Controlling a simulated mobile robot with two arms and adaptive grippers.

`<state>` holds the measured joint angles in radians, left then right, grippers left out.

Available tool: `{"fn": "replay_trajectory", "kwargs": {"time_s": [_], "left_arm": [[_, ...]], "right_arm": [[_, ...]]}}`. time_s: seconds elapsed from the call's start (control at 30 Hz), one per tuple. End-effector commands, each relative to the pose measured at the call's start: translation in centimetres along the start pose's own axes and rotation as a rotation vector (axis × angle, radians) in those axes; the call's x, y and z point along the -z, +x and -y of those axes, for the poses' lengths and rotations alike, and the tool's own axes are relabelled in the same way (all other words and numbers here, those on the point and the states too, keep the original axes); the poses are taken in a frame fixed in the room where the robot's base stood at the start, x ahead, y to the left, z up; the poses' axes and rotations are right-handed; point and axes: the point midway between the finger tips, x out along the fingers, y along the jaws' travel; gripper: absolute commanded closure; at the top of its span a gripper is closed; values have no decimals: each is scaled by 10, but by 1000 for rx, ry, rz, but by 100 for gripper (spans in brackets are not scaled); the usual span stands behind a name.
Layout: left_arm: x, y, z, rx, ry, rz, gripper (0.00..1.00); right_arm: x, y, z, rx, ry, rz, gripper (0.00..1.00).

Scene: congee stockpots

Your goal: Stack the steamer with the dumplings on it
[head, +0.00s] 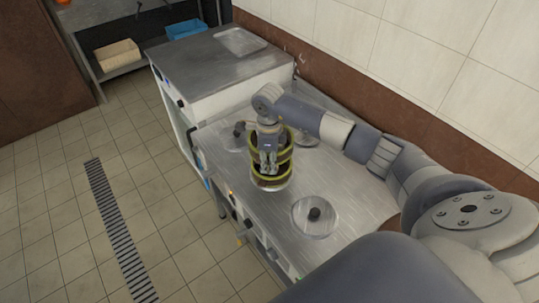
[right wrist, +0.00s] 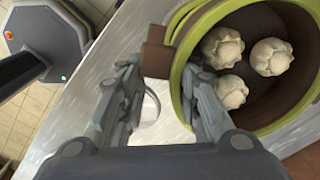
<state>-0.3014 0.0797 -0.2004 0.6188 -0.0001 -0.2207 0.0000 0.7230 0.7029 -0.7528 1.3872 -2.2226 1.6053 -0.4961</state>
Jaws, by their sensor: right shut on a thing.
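A round steamer with brown walls and a green rim (right wrist: 264,108) holds several pale dumplings (right wrist: 272,57), at the right of the right wrist view. A brown handle block (right wrist: 157,60) sits at its side. My right gripper (head: 268,168) is shut on this steamer at its near side, with its fingers by the handle and rim. In the head view it hangs over a green-rimmed brown stack (head: 271,184) on the steel counter. The gripper hides part of the stack, so I cannot tell whether the upper steamer rests on the lower part. My left gripper is out of view.
Round lids with dark knobs lie on the steel counter, one in front of the stack (head: 315,214) and others beside and behind it (head: 235,138). A higher steel-topped unit (head: 215,75) stands at the back left. The tiled wall is close on the right.

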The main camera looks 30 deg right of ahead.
Motion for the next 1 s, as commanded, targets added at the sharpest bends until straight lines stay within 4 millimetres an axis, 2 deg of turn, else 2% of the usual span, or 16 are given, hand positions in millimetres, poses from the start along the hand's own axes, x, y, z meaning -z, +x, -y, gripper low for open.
{"fn": "replay_trajectory", "kwargs": {"time_s": [0.27,0.7,1.0], "left_arm": [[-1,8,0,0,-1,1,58],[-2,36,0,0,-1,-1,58],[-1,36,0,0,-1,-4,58]], "right_arm": [[1,14,1,1,21,1,98],[1,56,0,1,18,1,97],[1,59,0,2,18,2,97]]}}
